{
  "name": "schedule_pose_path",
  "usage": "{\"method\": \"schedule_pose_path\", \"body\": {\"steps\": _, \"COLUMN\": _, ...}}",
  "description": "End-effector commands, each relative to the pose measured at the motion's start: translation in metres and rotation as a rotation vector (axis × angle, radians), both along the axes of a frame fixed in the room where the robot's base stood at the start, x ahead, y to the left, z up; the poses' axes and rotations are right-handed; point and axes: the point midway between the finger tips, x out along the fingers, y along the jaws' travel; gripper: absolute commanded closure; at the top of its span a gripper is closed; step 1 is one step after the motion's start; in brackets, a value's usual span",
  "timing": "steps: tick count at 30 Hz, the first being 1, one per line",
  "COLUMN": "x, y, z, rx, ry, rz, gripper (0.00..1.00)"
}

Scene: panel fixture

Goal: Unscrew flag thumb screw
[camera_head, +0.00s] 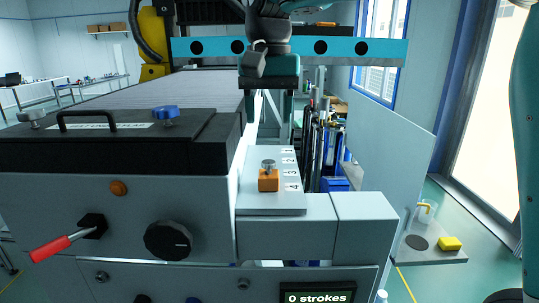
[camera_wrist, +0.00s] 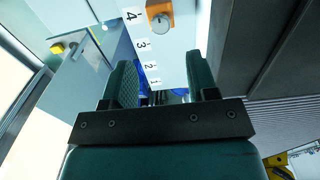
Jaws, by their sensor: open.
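An orange block (camera_head: 268,181) sits on the pale plate (camera_head: 272,209) beside the labels 3 and 4. A round grey screw head (camera_head: 268,163) stands on top of it. I cannot tell if this is the flag thumb screw. In the wrist view the screw head (camera_wrist: 160,22) shows at the top, beyond my fingertips. My gripper (camera_head: 270,110) is open and empty, pointing down above and behind the block, apart from it. In the wrist view my gripper's two green fingers (camera_wrist: 161,65) are spread with nothing between them.
Left of the plate is a dark box with a black handle (camera_head: 86,119), a blue knob (camera_head: 165,116) and a grey knob (camera_head: 32,117). A red lever (camera_head: 50,249) sticks out in front. A pale upright panel (camera_head: 390,150) and a yellow block (camera_head: 450,243) are at right.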

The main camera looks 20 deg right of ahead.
Motion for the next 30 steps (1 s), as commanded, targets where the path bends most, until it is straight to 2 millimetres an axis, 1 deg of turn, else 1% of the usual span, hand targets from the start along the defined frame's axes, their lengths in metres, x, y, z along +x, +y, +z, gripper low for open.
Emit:
{"method": "schedule_pose_path", "body": {"steps": 1, "x": -0.001, "y": 0.000, "z": -0.011, "rx": -0.001, "ry": 0.005, "rz": 0.000, "gripper": 0.47}}
{"method": "schedule_pose_path", "body": {"steps": 6, "x": 0.000, "y": 0.000, "z": -0.047, "rx": -0.001, "ry": 0.005, "rz": 0.001, "gripper": 0.47}}
{"method": "schedule_pose_path", "body": {"steps": 9, "x": 0.000, "y": 0.000, "z": -0.064, "rx": -0.001, "ry": 0.004, "rz": 0.001, "gripper": 0.47}}
{"method": "schedule_pose_path", "body": {"steps": 12, "x": 0.000, "y": 0.000, "z": -0.075, "rx": 0.000, "ry": 0.002, "rz": 0.001, "gripper": 0.47}}
{"method": "schedule_pose_path", "body": {"steps": 17, "x": 0.000, "y": 0.000, "z": -0.085, "rx": -0.001, "ry": 0.001, "rz": 0.002, "gripper": 0.47}}
{"method": "schedule_pose_path", "body": {"steps": 25, "x": 0.000, "y": 0.000, "z": -0.086, "rx": 0.000, "ry": 0.000, "rz": 0.002, "gripper": 0.47}}
{"method": "schedule_pose_path", "body": {"steps": 26, "x": 0.000, "y": 0.000, "z": -0.086, "rx": 0.000, "ry": 0.000, "rz": 0.002, "gripper": 0.54}}
{"method": "schedule_pose_path", "body": {"steps": 27, "x": 0.000, "y": 0.000, "z": -0.086, "rx": 0.000, "ry": 0.000, "rz": 0.002, "gripper": 0.63}}
{"method": "schedule_pose_path", "body": {"steps": 29, "x": 0.000, "y": 0.000, "z": -0.086, "rx": 0.000, "ry": 0.000, "rz": 0.002, "gripper": 0.77}}
{"method": "schedule_pose_path", "body": {"steps": 30, "x": 0.000, "y": 0.000, "z": -0.086, "rx": 0.000, "ry": 0.000, "rz": 0.002, "gripper": 0.86}}
